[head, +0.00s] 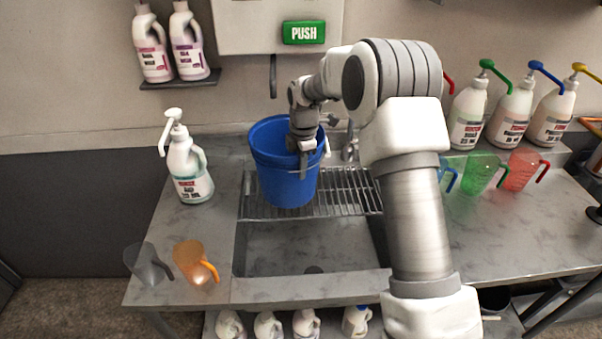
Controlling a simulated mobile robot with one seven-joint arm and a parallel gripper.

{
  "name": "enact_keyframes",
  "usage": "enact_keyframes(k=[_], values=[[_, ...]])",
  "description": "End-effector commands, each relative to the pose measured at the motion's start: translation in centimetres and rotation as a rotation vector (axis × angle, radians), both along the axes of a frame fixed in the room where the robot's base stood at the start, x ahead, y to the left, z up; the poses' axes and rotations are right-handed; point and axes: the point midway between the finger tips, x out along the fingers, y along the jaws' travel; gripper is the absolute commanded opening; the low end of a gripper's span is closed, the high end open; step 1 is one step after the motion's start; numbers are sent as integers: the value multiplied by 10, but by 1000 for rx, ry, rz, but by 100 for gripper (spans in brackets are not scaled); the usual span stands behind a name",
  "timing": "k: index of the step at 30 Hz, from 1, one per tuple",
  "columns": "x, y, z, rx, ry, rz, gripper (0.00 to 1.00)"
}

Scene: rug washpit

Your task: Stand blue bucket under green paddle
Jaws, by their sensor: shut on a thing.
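The blue bucket (278,180) is upright at the wire rack over the sink; I cannot tell whether its base touches the rack. My gripper (304,165) points down and is shut on the bucket's right-hand rim, with a finger against the wall. The arm hides part of the rim. The green paddle (303,32), marked PUSH, is on the front of a pale wall box (240,25) above.
The wire rack (345,192) spans the back of the sink (300,245). A white pump bottle (188,170) stands left of the bucket. Grey (148,265) and orange (189,258) jugs stand front left. Green (480,172) and red (520,170) jugs stand right, below several pump bottles.

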Motion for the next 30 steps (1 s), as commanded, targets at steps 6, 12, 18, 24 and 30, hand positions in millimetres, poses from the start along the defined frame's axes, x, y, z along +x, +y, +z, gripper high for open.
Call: enact_keyframes(k=[6,12,18,24,30], values=[[1,1,-18,1,-2,1,0],[1,0,-19,1,-2,1,0],[0,0,-22,0,0,0,24],[0,0,-22,0,0,0,36],[0,0,-19,0,0,0,36]])
